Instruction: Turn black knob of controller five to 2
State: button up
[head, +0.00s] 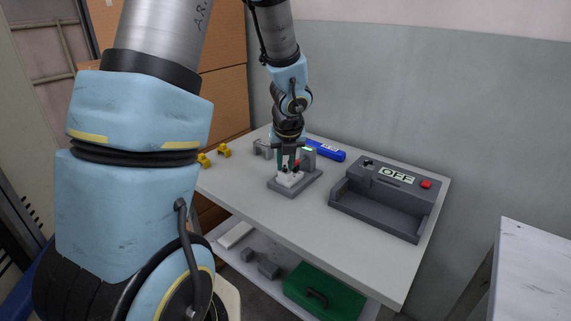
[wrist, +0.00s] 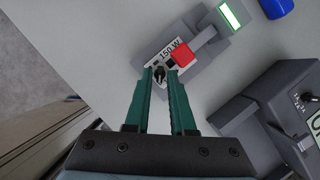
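A white unit marked "150 W" (wrist: 171,49) sits in a grey holder on the table; it also shows in the head view (head: 289,181). It carries a small black knob (wrist: 159,74) and a red block (wrist: 180,58). My gripper (wrist: 160,79) points down over this unit, its two green fingers apart with the black knob between their tips in the picture. I cannot tell whether they touch it. In the head view my gripper (head: 288,161) is over the unit. A grey device reading "OFF" (head: 397,177) has a dark knob (wrist: 308,98) and a red button (head: 426,184). No controller number is readable.
A blue cylinder (head: 327,150) and a grey bracket (head: 263,147) lie behind my gripper. Yellow pieces (head: 223,150) are at the table's left. A lit green display (wrist: 232,13) stands near the holder. A green case (head: 324,294) is on the lower shelf. The table front is clear.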

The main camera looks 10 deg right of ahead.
grip_shut()
jog(key=shift+n, duration=0.4)
jog(key=shift+d+n+y, duration=0.2)
jog(key=shift+n+y, duration=0.3)
jog(key=shift+n, duration=0.4)
jog(key=n+y+p, duration=0.1)
jog(key=n, duration=0.1)
jog(key=n+p, duration=0.1)
jog(key=n, duration=0.1)
jog(key=shift+w+d+r+n+g+y, duration=0.1)
jog(key=shift+d+n+g+y, duration=0.05)
jog(key=shift+n+g+y, duration=0.2)
jog(key=n+g+p, duration=0.1)
jog(key=n, duration=0.1)
jog(key=n+y+p, duration=0.1)
jog(key=n+p, duration=0.1)
jog(key=n, duration=0.1)
jog(key=shift+w+d+g, duration=0.15)
jog(key=shift+w+g, duration=0.05)
jog(key=shift+g, duration=0.15)
jog(key=n+g+p, duration=0.1)
jog(key=n, duration=0.1)
jog(key=n+g+y+p, duration=0.1)
jog(key=n, duration=0.2)
jog(key=shift+w+n, duration=0.2)
jog(key=shift+n, duration=0.05)
